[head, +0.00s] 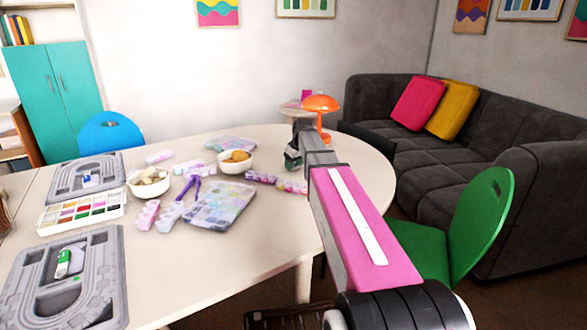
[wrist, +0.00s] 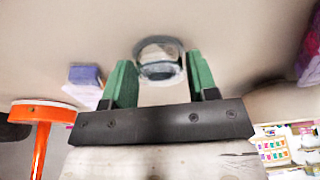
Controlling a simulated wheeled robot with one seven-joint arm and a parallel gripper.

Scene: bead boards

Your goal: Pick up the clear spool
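The clear spool (wrist: 160,70) is a small round see-through piece with a grey rim, at the top middle of the wrist view. It is on the pale tabletop, in line with the gap between my fingers. My gripper (wrist: 159,62) has two green fingers spread apart, one on each side of the spool with a visible gap. I cannot tell how far down around the spool they reach. In the head view my gripper (head: 292,161) is low over the right part of the table, and I cannot make out the spool there.
The orange lamp (head: 321,104) stands close behind my gripper. Bead packs (head: 262,178) lie to its left. Two bowls (head: 235,168) (head: 148,190), a bead box (head: 217,204), a colour tray (head: 83,212) and grey boards (head: 113,265) fill the left. The front tabletop is clear.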

